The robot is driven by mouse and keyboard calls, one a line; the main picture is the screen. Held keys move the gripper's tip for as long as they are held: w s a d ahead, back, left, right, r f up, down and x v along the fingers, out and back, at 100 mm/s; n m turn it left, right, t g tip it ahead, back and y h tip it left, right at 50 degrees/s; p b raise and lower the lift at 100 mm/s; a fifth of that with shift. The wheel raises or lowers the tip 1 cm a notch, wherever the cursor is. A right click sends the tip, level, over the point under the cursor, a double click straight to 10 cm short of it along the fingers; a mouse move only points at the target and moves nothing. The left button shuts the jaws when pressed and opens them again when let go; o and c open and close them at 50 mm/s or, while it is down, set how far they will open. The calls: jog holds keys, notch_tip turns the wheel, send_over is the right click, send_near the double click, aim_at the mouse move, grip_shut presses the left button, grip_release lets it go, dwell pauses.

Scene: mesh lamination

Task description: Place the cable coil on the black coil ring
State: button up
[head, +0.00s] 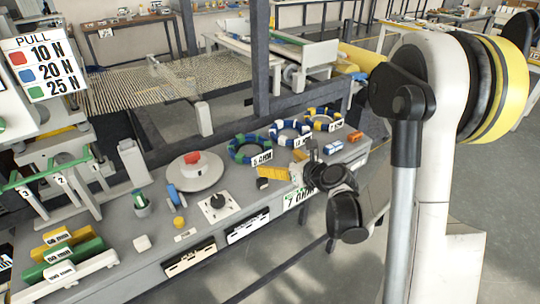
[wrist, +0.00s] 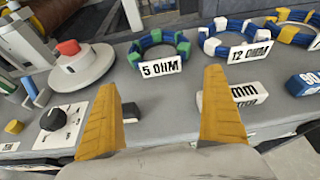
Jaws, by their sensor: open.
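Three blue ring-shaped coils lie in a row on the grey bench (head: 232,205). The nearest coil (head: 237,156) has green segments and a "5 OHM" tag. The middle coil (head: 279,138) has white segments and a "12 OHM" tag in the wrist view. The far coil (head: 312,119) has yellow segments. I cannot tell which coil the task means, and I cannot make out a black coil ring. My gripper (head: 279,173) is open and empty, in front of the green-segment coil. In the wrist view, its yellow fingers (wrist: 160,85) are wide apart, with that coil (wrist: 136,56) beyond them.
A round white plate (head: 205,183) with a red block is left of the coils, near a black knob (head: 217,201). Labelled blocks (head: 334,147) lie right of the gripper. A dark post (head: 262,60) stands behind the bench. Bare bench shows between the plate and coils.

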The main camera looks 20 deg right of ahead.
jog(key=shift+s+d+r, duration=0.1)
jog(key=shift+s+r, duration=0.15)
jog(key=shift+s, duration=0.15)
jog(key=shift+s+r, duration=0.15)
jog(key=shift+s, duration=0.1)
jog(key=s+a+r+n+g+h, duration=0.1)
jog(key=s+a+r+n+g, duration=0.15)
jog(key=s+n, duration=0.4)
jog(key=s+a+r+n+g, duration=0.1)
jog(key=s+a+r+n, duration=0.25)
jog(key=n, duration=0.55)
jog(key=s+d+r+n+g+h, duration=0.1)
jog(key=s+r+n+g+h, duration=0.1)
jog(key=s+n, duration=1.4)
jog(key=shift+r+n+h, duration=0.2)
jog(key=shift+n+h, duration=0.25)
jog(key=shift+h, duration=0.15)
jog(key=shift+g, duration=0.25)
